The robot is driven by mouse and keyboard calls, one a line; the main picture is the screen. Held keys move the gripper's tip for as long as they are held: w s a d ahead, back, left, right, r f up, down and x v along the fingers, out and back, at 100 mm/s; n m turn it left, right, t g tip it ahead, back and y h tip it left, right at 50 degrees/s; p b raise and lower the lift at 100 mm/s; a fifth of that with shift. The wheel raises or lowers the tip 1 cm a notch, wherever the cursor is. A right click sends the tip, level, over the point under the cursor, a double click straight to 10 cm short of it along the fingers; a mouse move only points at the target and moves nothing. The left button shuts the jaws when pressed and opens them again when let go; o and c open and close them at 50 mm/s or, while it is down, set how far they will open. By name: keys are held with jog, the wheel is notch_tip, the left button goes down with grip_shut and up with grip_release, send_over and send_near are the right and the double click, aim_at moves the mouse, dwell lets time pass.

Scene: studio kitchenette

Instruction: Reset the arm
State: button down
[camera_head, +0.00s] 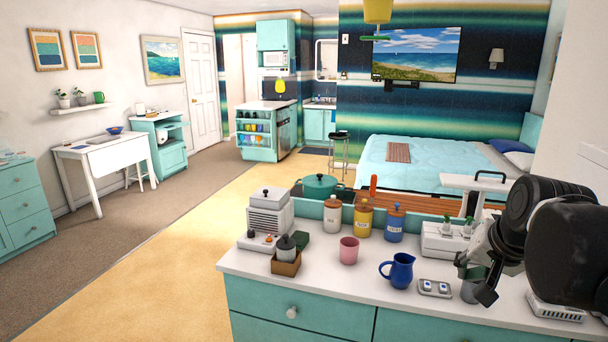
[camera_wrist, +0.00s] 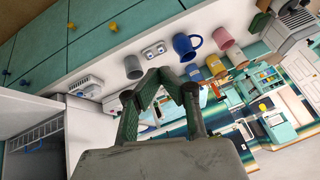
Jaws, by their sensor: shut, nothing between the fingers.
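My gripper (camera_head: 482,282) is at the right of the head view, over the right part of the white counter (camera_head: 330,285). It also shows in the wrist view (camera_wrist: 168,80), its two fingers shut with nothing between them. In the head view a grey cup (camera_head: 470,291) stands just behind the fingers and is partly hidden. The wrist view shows this grey cup (camera_wrist: 132,67) apart from the fingers. My arm hides part of the counter's right end.
Lidded jars (camera_head: 395,223) line the back. A white appliance (camera_head: 440,240) is behind my gripper. The counter's front middle is clear.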

jog(key=s+a+f+n, duration=0.6)
jog(key=s+a+f, duration=0.1)
jog(key=s+a, duration=0.4)
jog(key=shift+a+n+t+y+b, duration=0.3)
jog(key=shift+a+b, duration=0.05)
jog(key=shift+a, duration=0.25)
